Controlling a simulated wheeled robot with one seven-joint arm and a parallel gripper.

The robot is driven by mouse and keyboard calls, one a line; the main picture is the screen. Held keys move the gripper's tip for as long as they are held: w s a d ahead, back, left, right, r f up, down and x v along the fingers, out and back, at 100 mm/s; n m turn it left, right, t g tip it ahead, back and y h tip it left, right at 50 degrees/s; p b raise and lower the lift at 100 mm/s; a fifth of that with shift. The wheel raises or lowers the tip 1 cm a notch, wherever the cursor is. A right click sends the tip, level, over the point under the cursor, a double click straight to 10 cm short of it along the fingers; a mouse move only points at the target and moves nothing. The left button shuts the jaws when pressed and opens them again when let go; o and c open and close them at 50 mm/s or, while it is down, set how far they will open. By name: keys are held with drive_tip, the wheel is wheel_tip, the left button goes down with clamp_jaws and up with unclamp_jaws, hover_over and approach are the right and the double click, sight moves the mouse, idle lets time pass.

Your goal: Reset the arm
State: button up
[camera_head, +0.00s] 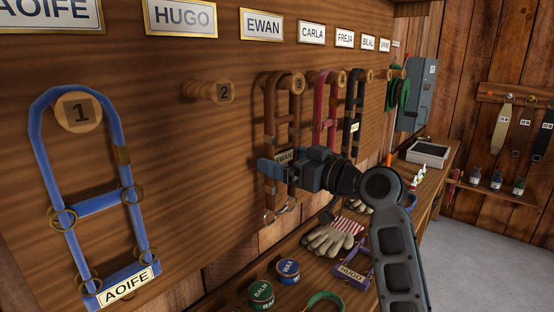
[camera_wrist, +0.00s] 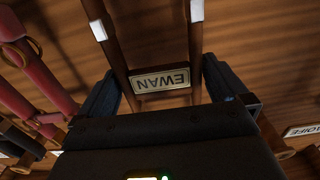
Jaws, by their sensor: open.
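My gripper (camera_head: 272,168) is open in front of the board, at the brown halter (camera_head: 270,110) with the EWAN tag. This halter hangs on a peg (camera_head: 291,83) right of the empty peg 2 (camera_head: 222,92). In the wrist view, my gripper's fingers (camera_wrist: 160,72) stand apart, one on each side of the halter's lower part and its EWAN tag (camera_wrist: 161,80), which appears upside down. I cannot tell whether the fingers touch the straps. In the head view, my gripper partly covers the tag.
A blue AOIFE halter (camera_head: 95,205) hangs on peg 1. A red halter (camera_head: 326,110) and a dark one hang to the right. Below, the bench holds a purple HUGO halter (camera_head: 354,274), gloves (camera_head: 333,238), and wax (camera_head: 287,270) and balm (camera_head: 261,293) tins.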

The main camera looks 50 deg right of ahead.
drive_tip(key=s, duration=0.5)
drive_tip(key=s+a+f+m+g+h, duration=0.1)
drive_tip(key=s+a+f+m+h, duration=0.1)
drive_tip(key=s+a+f, duration=0.6)
drive_tip(key=s+a+f+m+g+h, duration=0.15)
drive_tip(key=s+a+f, duration=0.25)
drive_tip(key=f, duration=0.8)
drive_tip(key=s+a+n+y, duration=0.1)
drive_tip(key=s+a, duration=0.4)
drive_tip(key=s, duration=0.6)
drive_tip(key=s+a+n+y, duration=0.2)
drive_tip(key=s+a, duration=0.3)
drive_tip(key=s, duration=0.5)
drive_tip(key=shift+s+a+r+g, duration=0.3)
drive_tip(key=shift+s+a+g, duration=0.05)
drive_tip(key=shift+s+a, duration=0.05)
drive_tip(key=shift+c, duration=0.3)
